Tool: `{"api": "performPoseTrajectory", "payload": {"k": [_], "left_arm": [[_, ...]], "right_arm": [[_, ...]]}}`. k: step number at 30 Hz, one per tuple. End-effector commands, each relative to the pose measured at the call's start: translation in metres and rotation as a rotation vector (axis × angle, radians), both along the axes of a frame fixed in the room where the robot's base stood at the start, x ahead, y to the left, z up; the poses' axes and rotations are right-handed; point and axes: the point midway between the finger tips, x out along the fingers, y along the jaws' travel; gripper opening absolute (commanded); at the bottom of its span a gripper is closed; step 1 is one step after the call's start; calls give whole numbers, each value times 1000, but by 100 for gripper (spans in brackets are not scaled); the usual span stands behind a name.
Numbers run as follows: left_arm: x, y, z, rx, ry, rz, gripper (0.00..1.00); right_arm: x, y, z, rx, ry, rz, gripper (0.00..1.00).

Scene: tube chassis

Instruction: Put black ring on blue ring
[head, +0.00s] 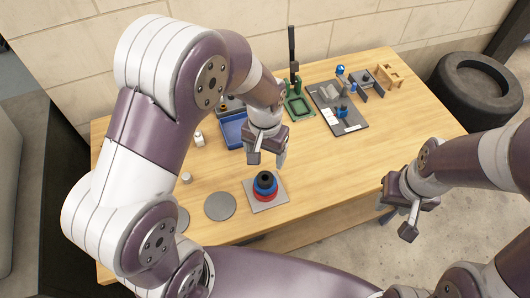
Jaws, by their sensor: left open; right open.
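A black ring (265,178) sits on top of a blue ring (264,189), and a red ring (262,196) lies beneath the blue one. The stack stands on a grey square plate (281,202) near the table's front edge. From this angle the black ring looks centred and resting on the blue ring, but I cannot see the contact closely. My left gripper (267,161) is open and empty, just above and behind the stack, apart from it. My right gripper (396,210) is open and empty, beyond the table's front right edge.
A grey disc (220,206) lies left of the stack, with another partly hidden behind my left arm. A blue tray (231,131), a green fixture (297,107) and a dark mat (352,126) with small parts stand farther back. The table's right part is clear.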

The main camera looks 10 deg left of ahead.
Motion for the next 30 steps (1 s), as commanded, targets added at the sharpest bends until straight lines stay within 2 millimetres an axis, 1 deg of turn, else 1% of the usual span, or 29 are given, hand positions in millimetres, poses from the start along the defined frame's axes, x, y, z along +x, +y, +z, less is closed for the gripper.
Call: {"api": "performPoseTrajectory", "payload": {"k": [2, 5, 7, 10, 12, 15, 18, 23, 24, 25, 30], "left_arm": [[-1, 1, 6, 0, -2, 2, 75], [-10, 15, 18, -5, -19, 31, 75], [-25, 32, 29, -9, -42, 67, 75], [-50, 54, 39, -14, -77, 116, 75], [-66, 64, 43, -16, -98, 144, 75], [-81, 72, 45, -16, -114, 165, 75], [-85, 74, 45, -16, -118, 171, 75], [-85, 73, 44, -16, -117, 170, 75], [-85, 73, 38, -16, -117, 170, 75], [-85, 73, 36, -16, -116, 170, 75], [-85, 73, 36, -16, -116, 170, 75]], "right_arm": [[0, 0, -1, 0, 0, 0, 43], [0, 0, -1, 0, 0, 0, 43], [0, 0, -1, 0, 0, 0, 43], [0, 0, -1, 0, 0, 0, 43], [0, 0, -1, 0, 0, 0, 43], [0, 0, -1, 0, 0, 0, 43], [0, 0, -1, 0, 0, 0, 43], [0, 0, -2, 0, 0, 0, 43], [0, 0, -7, 0, 0, 0, 43], [0, 0, -9, 0, 0, 0, 43], [0, 0, -9, 0, 0, 0, 43]]}}
